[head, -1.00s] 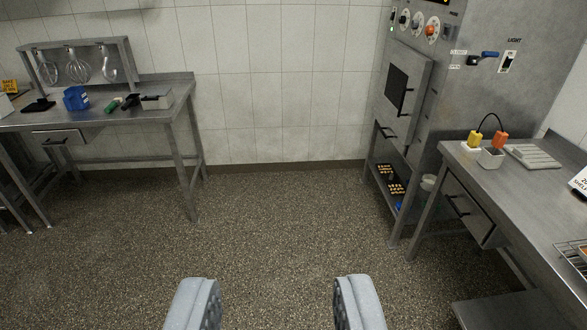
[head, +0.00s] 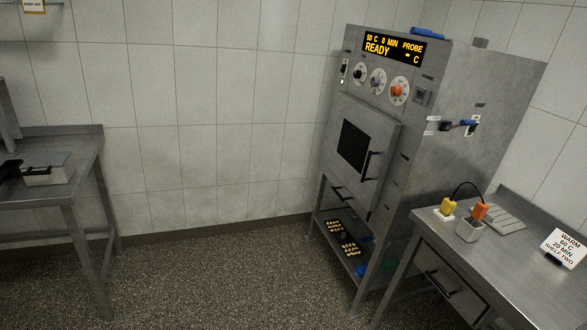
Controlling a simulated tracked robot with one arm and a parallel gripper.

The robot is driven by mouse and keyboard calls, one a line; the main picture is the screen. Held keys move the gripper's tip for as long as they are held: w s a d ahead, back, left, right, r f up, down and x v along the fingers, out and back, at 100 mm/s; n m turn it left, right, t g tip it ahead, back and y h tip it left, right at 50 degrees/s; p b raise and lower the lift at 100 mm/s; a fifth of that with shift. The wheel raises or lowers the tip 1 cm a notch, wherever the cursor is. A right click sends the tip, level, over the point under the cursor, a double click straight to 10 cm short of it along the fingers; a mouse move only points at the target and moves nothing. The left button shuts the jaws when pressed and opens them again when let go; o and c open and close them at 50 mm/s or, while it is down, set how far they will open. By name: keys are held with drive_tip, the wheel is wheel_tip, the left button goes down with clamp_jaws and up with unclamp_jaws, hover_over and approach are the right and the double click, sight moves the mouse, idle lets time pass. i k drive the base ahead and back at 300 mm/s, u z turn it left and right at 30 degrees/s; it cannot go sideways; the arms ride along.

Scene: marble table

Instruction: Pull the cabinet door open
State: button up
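The cabinet (head: 465,110) is a tall grey metal unit on legs at the right of the head view. Its door (head: 335,130) is on the front, has a dark window (head: 354,146), and looks shut. A black door handle (head: 368,167) is at the door's right side. A lit display above the door (head: 394,48) reads "READY", over three dials. My gripper is outside the view now, so its distance to the door does not show.
A steel table (head: 510,255) stands at the right, close to the cabinet, with orange and yellow items and a sign reading "WARM 60 C 20 MIN SHELF TWO" (head: 564,247). Another steel table (head: 60,185) is at the left. Speckled floor (head: 220,285) between them is clear.

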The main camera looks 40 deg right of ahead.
sight(362, 141)
drive_tip(key=z, duration=0.05)
drive_tip(key=i, duration=1.25)
drive_tip(key=z, duration=0.55)
drive_tip(key=i, duration=1.2)
drive_tip(key=z, duration=1.1)
drive_tip(key=i, duration=0.8)
drive_tip(key=z, duration=0.5)
